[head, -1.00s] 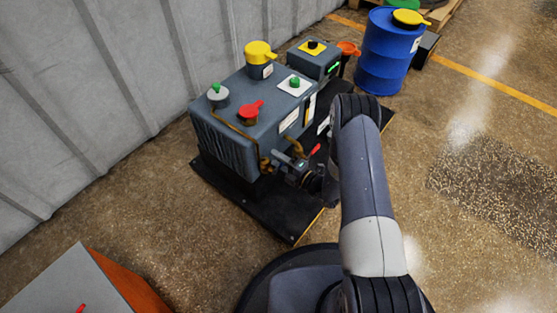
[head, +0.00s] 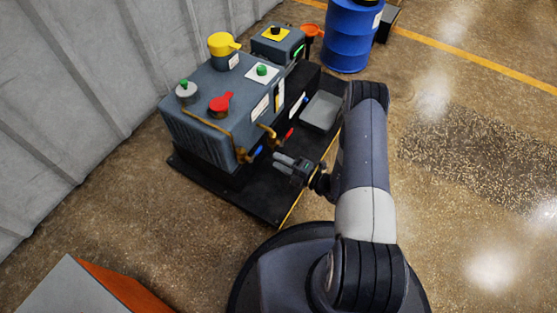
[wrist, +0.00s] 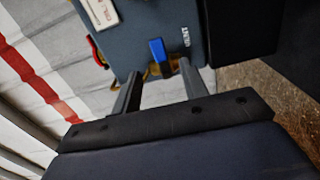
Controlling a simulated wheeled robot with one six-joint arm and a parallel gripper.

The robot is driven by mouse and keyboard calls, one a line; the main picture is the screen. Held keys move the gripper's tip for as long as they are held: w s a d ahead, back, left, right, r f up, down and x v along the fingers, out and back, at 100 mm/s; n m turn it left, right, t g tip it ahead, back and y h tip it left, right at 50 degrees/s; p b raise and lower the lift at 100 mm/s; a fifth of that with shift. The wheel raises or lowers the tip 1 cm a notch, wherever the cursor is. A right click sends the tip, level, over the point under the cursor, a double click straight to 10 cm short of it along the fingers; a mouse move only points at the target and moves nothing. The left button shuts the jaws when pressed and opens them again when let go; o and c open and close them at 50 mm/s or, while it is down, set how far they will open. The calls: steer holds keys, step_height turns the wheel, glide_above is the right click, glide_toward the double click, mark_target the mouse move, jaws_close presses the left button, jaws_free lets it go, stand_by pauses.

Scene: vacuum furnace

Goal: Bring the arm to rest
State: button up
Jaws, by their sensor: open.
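My gripper (head: 281,162) is open and empty at the near side of the grey machine (head: 205,95), above its black base plate. In the wrist view my gripper's two fingers (wrist: 158,88) point at the machine, with a blue-handled valve (wrist: 157,50) seen between and beyond them. In the head view the blue handle (head: 256,152) is just left of the fingertips, apart from them as far as I can tell. A red handle (head: 289,134) is just above the fingers. My arm is bent, reaching from my base to the machine.
A yellow cap (head: 222,43), a red cap (head: 219,102) and a green knob (head: 262,70) top the machine. A grey tray (head: 320,111) lies on the black base plate (head: 250,200). A blue drum (head: 350,35) stands behind. An orange-sided box (head: 110,285) is front left. Floor at right is clear.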

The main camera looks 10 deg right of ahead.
steer(key=b+x, duration=0.3)
steer(key=x, duration=0.8)
steer(key=shift+r, duration=0.1)
steer(key=shift+d, duration=0.1)
steer(key=p, duration=0.3)
glide_toward(259, 151)
steer(key=x, duration=0.2)
steer(key=shift+n, duration=0.3)
steer(key=b+x, duration=0.2)
steer(key=x, duration=0.8)
steer(key=shift+w, duration=0.25)
steer(key=shift+s+r+n+p, duration=0.15)
steer(key=shift+n+p, duration=0.25)
steer(key=shift+n, duration=0.8)
